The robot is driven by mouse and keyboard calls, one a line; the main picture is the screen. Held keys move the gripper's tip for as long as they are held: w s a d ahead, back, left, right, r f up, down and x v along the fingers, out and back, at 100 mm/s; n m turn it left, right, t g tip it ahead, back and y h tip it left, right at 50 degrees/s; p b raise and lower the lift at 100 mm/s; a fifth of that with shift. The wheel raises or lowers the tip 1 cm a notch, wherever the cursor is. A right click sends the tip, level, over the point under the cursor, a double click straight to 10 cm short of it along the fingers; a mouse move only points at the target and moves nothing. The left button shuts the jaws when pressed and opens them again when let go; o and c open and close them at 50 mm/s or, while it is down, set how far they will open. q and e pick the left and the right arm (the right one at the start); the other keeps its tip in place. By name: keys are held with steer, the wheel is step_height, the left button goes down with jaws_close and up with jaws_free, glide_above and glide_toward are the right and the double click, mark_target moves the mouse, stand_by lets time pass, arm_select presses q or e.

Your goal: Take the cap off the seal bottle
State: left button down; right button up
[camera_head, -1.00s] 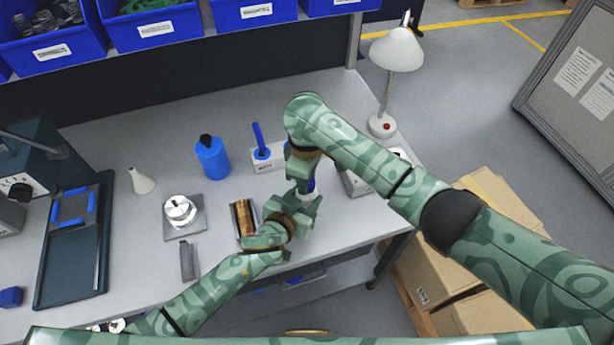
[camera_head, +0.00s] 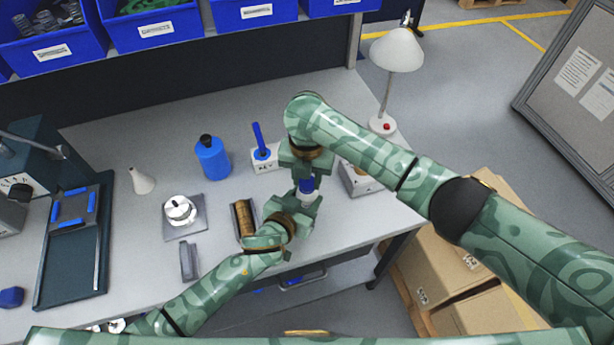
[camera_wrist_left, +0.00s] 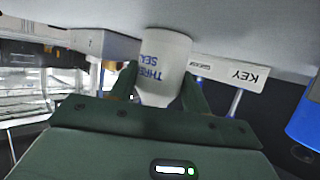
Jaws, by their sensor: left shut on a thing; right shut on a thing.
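The seal bottle (camera_head: 307,198) is small and white, with a blue cap (camera_head: 307,184), held near the front right of the bench. My left gripper (camera_head: 304,204) is shut on the bottle's body. In the left wrist view, its two fingers sit either side of the white bottle (camera_wrist_left: 166,62), whose blue lettering appears upside down; the cap is hidden there. My right gripper (camera_head: 306,178) comes from above and is shut on the blue cap. Its fingers partly cover the cap. I cannot tell whether the cap is apart from the bottle.
A white key holder (camera_head: 266,158) with a blue handle and a blue bottle (camera_head: 212,158) stand behind. A brass cylinder in a cradle (camera_head: 243,220) lies just left of my grippers. A grey box (camera_head: 360,180) is close on the right. A lamp (camera_head: 385,124) stands at the back right.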

steer(key=shift+r, duration=0.25)
steer(key=shift+r, duration=0.9)
steer(key=shift+r, duration=2)
arm_select(q)
steer(key=c, duration=0.6)
jaws_free()
